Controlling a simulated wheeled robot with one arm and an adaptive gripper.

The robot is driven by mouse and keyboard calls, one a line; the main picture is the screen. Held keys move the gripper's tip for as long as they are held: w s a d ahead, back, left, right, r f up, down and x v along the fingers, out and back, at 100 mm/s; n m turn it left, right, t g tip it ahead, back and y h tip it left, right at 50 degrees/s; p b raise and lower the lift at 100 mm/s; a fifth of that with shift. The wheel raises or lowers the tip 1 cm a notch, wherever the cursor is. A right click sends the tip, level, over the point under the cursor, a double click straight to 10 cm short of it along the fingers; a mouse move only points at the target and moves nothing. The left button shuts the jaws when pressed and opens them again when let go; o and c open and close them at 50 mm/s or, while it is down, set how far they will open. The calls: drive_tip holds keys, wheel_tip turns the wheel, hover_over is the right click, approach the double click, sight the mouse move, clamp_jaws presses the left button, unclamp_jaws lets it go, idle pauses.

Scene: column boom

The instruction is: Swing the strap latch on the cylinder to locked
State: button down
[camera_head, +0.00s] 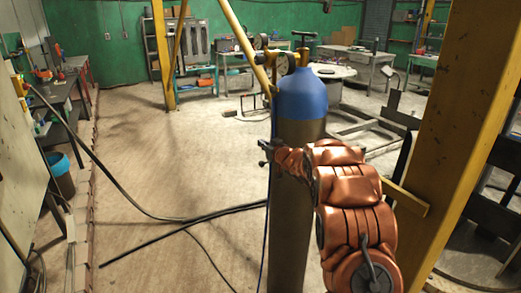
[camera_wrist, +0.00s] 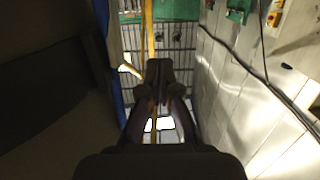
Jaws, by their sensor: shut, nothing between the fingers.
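The gas cylinder (camera_head: 301,96) stands upright right of centre in the head view, with a blue shoulder and a grey-brown body. My copper-coloured arm crosses in front of its body. My gripper (camera_head: 264,147) shows as a small dark shape at the cylinder's left edge. In the wrist view my gripper (camera_wrist: 155,68) is shut and empty, its dark fingers together. A small pale lever-like piece (camera_wrist: 130,69) lies just left of the fingertips; it may be the strap latch, but I cannot tell. No strap is clear in the head view.
A yellow post (camera_head: 437,150) stands close on the right of my arm. A pressure gauge (camera_head: 283,64) sits near the cylinder top. Dark cables (camera_head: 180,219) lie on the floor to the left. The floor (camera_head: 190,150) left of the cylinder is mostly open.

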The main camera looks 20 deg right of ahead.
drive_tip(key=shift+s+d+r, duration=0.15)
drive_tip(key=shift+s+r, duration=0.75)
drive_tip(key=shift+r, duration=0.1)
drive_tip(key=s+a+m+g+h, duration=0.2)
drive_tip(key=s+m+g+h, duration=0.35)
drive_tip(key=s, duration=1.85)
drive_tip(key=s+a+f+n+g+y, duration=0.1)
drive_tip(key=s+a+g, duration=0.3)
drive_tip(key=s, duration=0.9)
drive_tip(key=s+a+f+n+g+y, duration=0.1)
drive_tip(key=s+a+f+g, duration=0.2)
drive_tip(key=s, duration=1.1)
drive_tip(key=s+a+f+n+g+y, duration=0.1)
drive_tip(key=s+a+g, duration=0.5)
drive_tip(key=s, duration=0.8)
drive_tip(key=shift+a+f+n, duration=0.35)
drive_tip(key=shift+a+f, duration=0.35)
drive_tip(key=shift+a, duration=0.55)
